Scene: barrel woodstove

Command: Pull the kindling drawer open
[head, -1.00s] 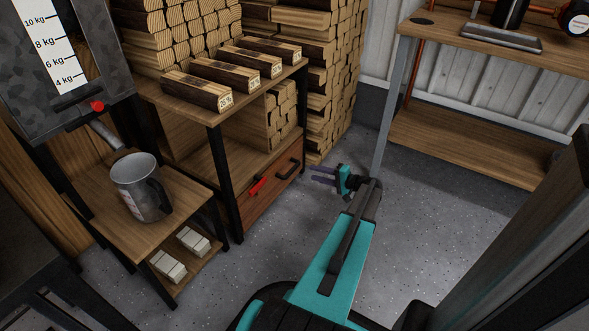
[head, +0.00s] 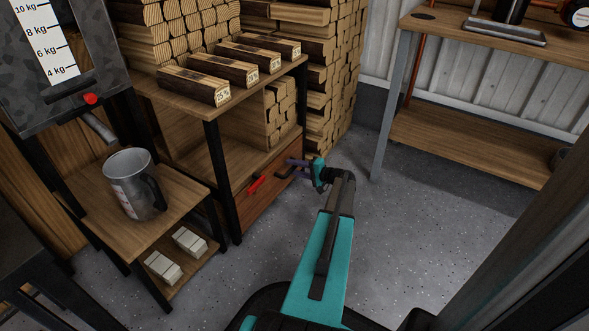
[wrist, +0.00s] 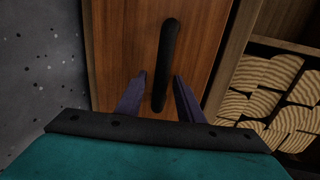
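The kindling drawer (head: 264,203) is a reddish-brown wooden front low in the shelf unit, and it looks shut. It also shows in the wrist view (wrist: 120,40). Its dark bar handle (wrist: 167,65) runs lengthwise in the wrist view. My gripper (head: 292,168) is close in front of the drawer at the handle. In the wrist view my gripper (wrist: 160,85) is open, with one purple finger on each side of the handle's near end. The fingers look apart from the handle. In the head view the gripper partly hides the handle.
A red latch-like piece (head: 256,184) sits at the drawer's left. Split logs (wrist: 262,95) are stacked above it. The floor (head: 400,230) at right is clear.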

